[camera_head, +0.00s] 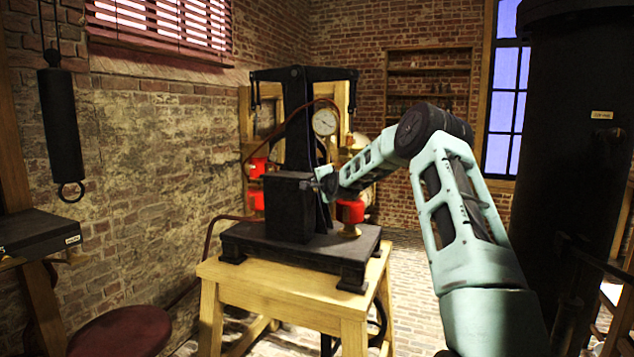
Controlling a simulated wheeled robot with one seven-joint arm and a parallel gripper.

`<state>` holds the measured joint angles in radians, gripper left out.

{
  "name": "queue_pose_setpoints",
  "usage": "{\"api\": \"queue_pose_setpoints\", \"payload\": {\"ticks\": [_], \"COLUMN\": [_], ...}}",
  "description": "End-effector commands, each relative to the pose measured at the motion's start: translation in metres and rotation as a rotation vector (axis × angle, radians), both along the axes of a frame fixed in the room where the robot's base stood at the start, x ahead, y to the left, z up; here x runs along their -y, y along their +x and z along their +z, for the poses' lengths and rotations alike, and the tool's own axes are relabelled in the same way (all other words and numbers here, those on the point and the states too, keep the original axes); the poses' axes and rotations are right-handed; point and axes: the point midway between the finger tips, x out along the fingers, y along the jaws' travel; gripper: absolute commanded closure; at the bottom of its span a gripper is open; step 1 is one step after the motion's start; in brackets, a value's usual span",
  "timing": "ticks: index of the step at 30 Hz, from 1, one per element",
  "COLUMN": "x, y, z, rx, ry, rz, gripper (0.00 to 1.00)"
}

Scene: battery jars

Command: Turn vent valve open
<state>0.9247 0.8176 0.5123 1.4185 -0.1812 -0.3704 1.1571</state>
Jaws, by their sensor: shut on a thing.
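The black pump-like machine (290,205) stands on a wooden stand in the middle of the camera_head view, with a round white gauge (325,122) on its upper right side. My gripper (322,182) is at the machine's right side, below the gauge, and is shut on a small part there. This part appears to be the vent valve, but it is mostly hidden by the gripper, and its turn position cannot be told. A red part with a brass base (350,212) sits just below and right of my gripper.
The wooden stand (275,290) carries the machine. Red parts (257,168) and a curved hose are at its left. A dark red round stool (122,332) is at the lower left. A large black cylinder (580,130) stands at the right. The brick floor behind the arm looks clear.

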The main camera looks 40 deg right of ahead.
Motion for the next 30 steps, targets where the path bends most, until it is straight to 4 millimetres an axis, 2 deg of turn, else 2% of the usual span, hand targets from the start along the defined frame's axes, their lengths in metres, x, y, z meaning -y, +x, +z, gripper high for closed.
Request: {"api": "queue_pose_setpoints", "payload": {"ticks": [17,30], "x": [-0.002,-0.0002], "y": [0.0016,0.0012], "z": [0.0065,0.003], "rx": [-0.511,-0.889], "ry": [-0.213,-0.373], "rz": [0.004,0.002], "gripper": [1.0,1.0]}}
